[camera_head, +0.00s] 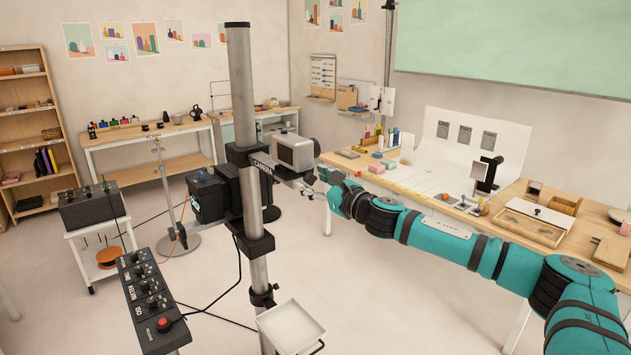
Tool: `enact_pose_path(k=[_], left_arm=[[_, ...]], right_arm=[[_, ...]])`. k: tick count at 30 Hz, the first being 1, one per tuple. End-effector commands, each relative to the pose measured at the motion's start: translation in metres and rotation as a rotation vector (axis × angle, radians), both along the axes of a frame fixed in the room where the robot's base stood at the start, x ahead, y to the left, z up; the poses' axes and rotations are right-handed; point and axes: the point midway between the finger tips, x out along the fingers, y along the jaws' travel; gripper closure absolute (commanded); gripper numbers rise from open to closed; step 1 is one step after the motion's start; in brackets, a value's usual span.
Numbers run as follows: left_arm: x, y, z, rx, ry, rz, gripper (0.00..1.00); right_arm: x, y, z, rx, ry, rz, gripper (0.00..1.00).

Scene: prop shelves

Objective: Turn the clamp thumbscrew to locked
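A clamp (246,154) sits on a grey upright pole (243,90), with a sideways arm labelled "CAMERA" carrying a boxy grey camera (295,152). Small dark fittings (291,176) show below the camera; I cannot tell clearly which is the thumbscrew or how it is turned. My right arm, teal and black, comes in from the right. Its gripper (308,191) is at the camera-side end of the clamp assembly, beside and just below the camera. The fingers are small and partly merge with the fittings, so contact and opening are unclear. My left gripper is not in view.
A black control box (152,301) with knobs and a red button stands left of the pole. A small white tray (291,328) is low on the pole. A wooden workbench (405,178) with props is behind my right arm.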

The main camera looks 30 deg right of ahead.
Motion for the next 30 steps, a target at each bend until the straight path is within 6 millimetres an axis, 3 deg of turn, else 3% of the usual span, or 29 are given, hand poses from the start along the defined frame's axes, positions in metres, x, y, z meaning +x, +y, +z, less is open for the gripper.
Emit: enact_pose_path(k=[2,12,23,30], left_arm=[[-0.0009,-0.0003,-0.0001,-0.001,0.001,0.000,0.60],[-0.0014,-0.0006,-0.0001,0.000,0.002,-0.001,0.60],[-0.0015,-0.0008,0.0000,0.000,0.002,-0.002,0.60],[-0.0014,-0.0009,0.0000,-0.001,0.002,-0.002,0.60]], right_arm=[[-0.0002,-0.0001,0.0001,0.000,0.000,0.000,0.55],[-0.0003,0.0000,0.0002,0.001,0.000,0.000,1.00],[-0.0003,0.0001,0.0005,0.059,0.004,0.000,1.00],[-0.0002,0.0001,0.0004,0.218,0.016,0.000,1.00]])
